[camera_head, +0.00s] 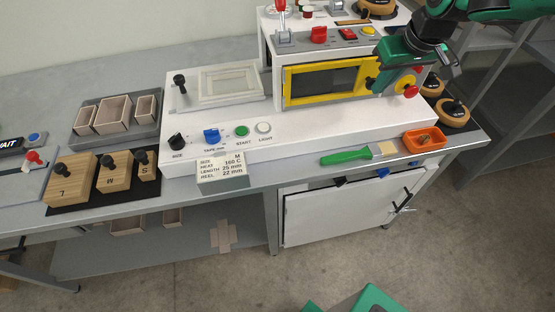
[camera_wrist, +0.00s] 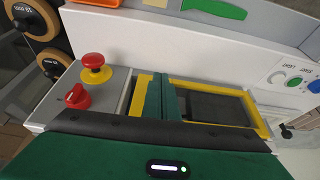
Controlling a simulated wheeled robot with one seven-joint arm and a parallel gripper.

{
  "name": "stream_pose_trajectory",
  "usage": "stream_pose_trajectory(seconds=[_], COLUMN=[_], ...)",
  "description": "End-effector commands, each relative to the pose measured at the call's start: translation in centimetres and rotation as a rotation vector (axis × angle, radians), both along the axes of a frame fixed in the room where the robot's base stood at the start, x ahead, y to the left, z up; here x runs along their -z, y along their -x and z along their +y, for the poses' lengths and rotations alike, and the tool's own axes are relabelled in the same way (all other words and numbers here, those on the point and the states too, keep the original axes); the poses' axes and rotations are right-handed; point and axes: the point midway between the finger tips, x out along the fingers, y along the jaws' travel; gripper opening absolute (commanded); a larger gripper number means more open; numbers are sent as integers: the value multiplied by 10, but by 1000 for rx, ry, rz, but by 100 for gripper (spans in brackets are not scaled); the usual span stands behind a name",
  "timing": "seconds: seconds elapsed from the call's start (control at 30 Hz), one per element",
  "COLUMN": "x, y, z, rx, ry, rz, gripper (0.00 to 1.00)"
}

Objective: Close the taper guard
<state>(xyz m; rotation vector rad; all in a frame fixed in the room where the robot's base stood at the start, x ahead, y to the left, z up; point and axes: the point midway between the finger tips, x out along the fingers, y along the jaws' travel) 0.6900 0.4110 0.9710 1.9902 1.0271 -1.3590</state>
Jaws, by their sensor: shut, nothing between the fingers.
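The taper guard is a yellow frame with a dark window (camera_head: 320,84) on the front of the white machine, in the middle of the head view. In the wrist view the guard's yellow edge (camera_wrist: 222,86) runs beside a dark panel. My gripper (camera_head: 377,84) is at the guard's right end in the head view. In the wrist view its green fingers (camera_wrist: 160,92) are together and empty, across the guard's left part. They hide part of the frame. I cannot tell whether they touch it, or how far the guard stands open.
A red emergency button (camera_wrist: 94,66) and a red knob (camera_wrist: 77,96) are close to my fingers. A green-handled brush (camera_head: 346,156) and an orange tray (camera_head: 424,139) lie at the front edge. Brown tape reels (camera_head: 452,112) stand at the right. A white cabinet door (camera_head: 335,212) hangs below.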

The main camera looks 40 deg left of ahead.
Motion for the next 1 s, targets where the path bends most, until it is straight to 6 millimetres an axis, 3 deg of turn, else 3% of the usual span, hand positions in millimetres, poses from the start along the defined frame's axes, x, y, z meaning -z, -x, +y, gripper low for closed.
stream_pose_trajectory(seconds=[0.33,0.6,1.0], x=[-3,-2,-76], y=[-2,21,38], z=[1,-28,-50], rx=[3,-7,-9], ry=[-13,-4,-5], rz=[-11,-4,-4], gripper=[0,0,0])
